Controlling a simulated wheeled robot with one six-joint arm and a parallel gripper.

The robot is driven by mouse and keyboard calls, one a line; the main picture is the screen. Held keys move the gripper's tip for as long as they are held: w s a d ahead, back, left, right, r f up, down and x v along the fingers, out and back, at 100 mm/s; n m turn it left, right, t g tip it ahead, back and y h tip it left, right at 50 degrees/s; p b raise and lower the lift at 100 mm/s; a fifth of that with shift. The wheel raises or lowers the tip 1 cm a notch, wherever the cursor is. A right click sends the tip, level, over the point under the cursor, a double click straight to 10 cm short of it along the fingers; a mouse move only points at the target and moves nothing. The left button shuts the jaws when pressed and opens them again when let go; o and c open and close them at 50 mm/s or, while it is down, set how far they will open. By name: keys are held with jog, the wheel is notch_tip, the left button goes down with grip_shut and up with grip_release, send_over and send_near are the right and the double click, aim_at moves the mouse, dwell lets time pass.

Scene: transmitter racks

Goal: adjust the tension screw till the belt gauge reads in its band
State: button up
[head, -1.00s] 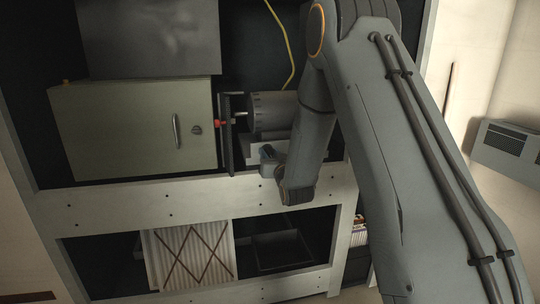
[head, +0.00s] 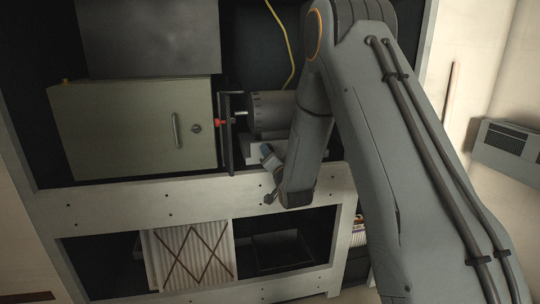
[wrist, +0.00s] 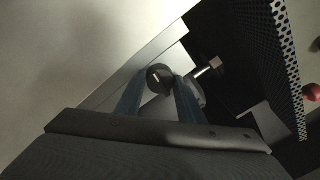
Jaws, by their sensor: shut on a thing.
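In the wrist view, the two blue-grey fingers of my gripper (wrist: 163,88) are closed around a dark round screw head (wrist: 159,75), which I take to be the tension screw. In the head view, my gripper (head: 267,152) is low beside the grey motor (head: 272,112), near the pale block under it, and the screw is hidden there.
A dark perforated guard (head: 227,140) stands left of the motor; it also shows in the wrist view (wrist: 268,50). A red knob (head: 218,122) is by it. A green-grey cabinet (head: 130,130) fills the left bay. A pale rack beam (head: 120,206) runs below.

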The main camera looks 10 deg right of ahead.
jog(key=shift+m, duration=0.6)
jog(key=o, duration=1.1)
jog(key=shift+c, duration=0.2)
jog(key=shift+s, duration=0.1)
jog(key=s, duration=0.7)
jog(key=shift+s+d+f, duration=0.2)
jog(key=shift+s+f, duration=0.05)
jog(key=shift+s, duration=0.05)
